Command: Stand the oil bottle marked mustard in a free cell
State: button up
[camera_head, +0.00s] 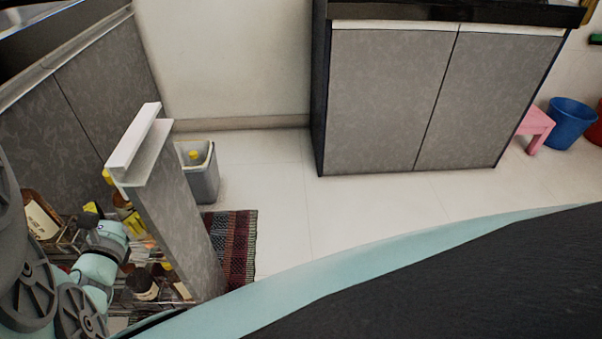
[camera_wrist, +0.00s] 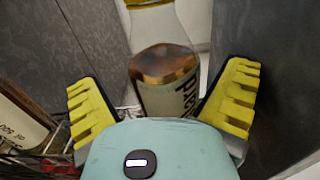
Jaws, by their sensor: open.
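A clear bottle with brown oil and a pale label (camera_wrist: 165,68) stands between my fingers in the wrist view. Its yellow cap is cut by the top edge, and its label shows only part of a dark word, so I cannot read it fully. A yellow-capped bottle (camera_head: 121,203) shows beside my gripper in the head view, partly hidden. My gripper (camera_wrist: 163,100) is open, with one yellow finger on each side of the bottle and visible gaps. In the head view my gripper (camera_head: 112,214) is inside the pull-out wire rack (camera_head: 70,238); its cells are mostly hidden.
The tall grey front panel (camera_head: 185,220) of the pull-out stands close right of my gripper. A labelled bottle (camera_head: 40,216) and a dark bottle (camera_head: 141,283) stand in the rack. A grey bin (camera_head: 205,181) and a striped mat (camera_head: 236,243) lie beyond the panel.

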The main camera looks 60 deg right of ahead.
jog(key=v, duration=1)
